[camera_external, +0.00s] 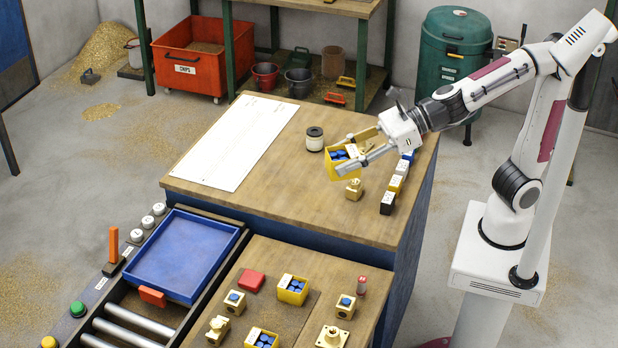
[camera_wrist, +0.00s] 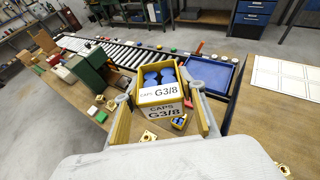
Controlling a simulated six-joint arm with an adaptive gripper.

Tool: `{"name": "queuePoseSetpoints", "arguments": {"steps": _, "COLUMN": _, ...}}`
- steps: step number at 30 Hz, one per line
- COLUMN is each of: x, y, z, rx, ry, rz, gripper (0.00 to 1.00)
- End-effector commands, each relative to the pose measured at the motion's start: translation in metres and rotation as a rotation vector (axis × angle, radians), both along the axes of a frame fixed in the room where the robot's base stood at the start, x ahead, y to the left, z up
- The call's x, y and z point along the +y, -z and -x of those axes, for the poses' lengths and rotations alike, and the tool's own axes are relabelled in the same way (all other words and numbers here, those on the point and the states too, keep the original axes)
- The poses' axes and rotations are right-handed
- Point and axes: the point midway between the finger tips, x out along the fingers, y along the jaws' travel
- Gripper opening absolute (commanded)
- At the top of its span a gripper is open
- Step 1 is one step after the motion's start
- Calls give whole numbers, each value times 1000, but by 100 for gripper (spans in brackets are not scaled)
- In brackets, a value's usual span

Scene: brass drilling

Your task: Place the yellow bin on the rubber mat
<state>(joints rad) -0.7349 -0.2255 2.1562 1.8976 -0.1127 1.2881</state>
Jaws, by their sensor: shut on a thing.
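The yellow bin (camera_external: 333,171) holds blue caps and sits between the fingers of my gripper (camera_external: 347,154), above the wooden bench top. In the wrist view the bin (camera_wrist: 160,95) faces me with a "CAPS G3/8" label, and the fingers of my gripper (camera_wrist: 161,100) stand on either side of it. The bin looks slightly tilted in the external view. A flat white sheet with faint lines (camera_external: 235,140) lies on the bench to the left; I cannot tell whether it is the rubber mat.
A dark-lidded can (camera_external: 314,139) stands behind the bin. A brass fitting (camera_external: 354,189) and a row of labelled small bins (camera_external: 394,184) lie near the right edge. More yellow bins (camera_external: 293,290) stand on the front bench. A blue tray (camera_external: 182,255) is at left.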

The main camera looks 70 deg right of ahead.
Motion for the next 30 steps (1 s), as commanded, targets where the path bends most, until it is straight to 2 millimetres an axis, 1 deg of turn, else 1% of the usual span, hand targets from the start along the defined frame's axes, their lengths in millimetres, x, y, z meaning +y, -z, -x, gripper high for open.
{"name": "queuePoseSetpoints", "arguments": {"steps": 8, "x": 5, "y": 7, "z": 6, "rx": -1, "ry": 15, "rz": 2, "gripper": 17}}
{"name": "queuePoseSetpoints", "arguments": {"steps": 17, "x": 12, "y": 24, "z": 5, "rx": -1, "ry": 62, "rz": 3, "gripper": 17}}
{"name": "queuePoseSetpoints", "arguments": {"steps": 20, "x": 16, "y": 34, "z": 1, "rx": 0, "ry": 92, "rz": 3, "gripper": 17}}
{"name": "queuePoseSetpoints", "arguments": {"steps": 24, "x": 25, "y": 50, "z": -8, "rx": 0, "ry": 146, "rz": 3, "gripper": 17}}
{"name": "queuePoseSetpoints", "arguments": {"steps": 30, "x": 39, "y": 69, "z": -22, "rx": 0, "ry": 212, "rz": 2, "gripper": 17}}
